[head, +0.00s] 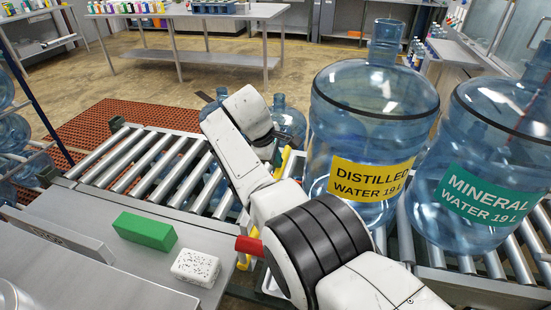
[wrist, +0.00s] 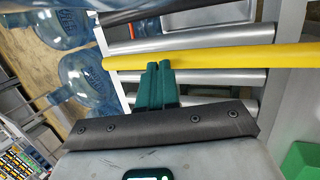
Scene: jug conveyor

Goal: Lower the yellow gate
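The yellow gate shows in the wrist view as a long yellow bar (wrist: 215,60) running across the picture, over the metal rollers. In the head view only short yellow pieces (head: 285,160) show beside my arm, which hides most of the gate. My gripper (wrist: 158,66) has two dark green fingers pressed side by side, with no visible gap. Their tips are at the near edge of the bar; I cannot tell whether they touch it. In the head view my gripper is hidden by my arm.
A roller conveyor (head: 150,160) runs across the middle. A distilled water jug (head: 370,115) and a mineral water jug (head: 490,165) stand at the right. A green block (head: 145,231) and a white speckled block (head: 195,267) lie on the grey counter (head: 100,262). A red piece (head: 248,246) sits beside my arm.

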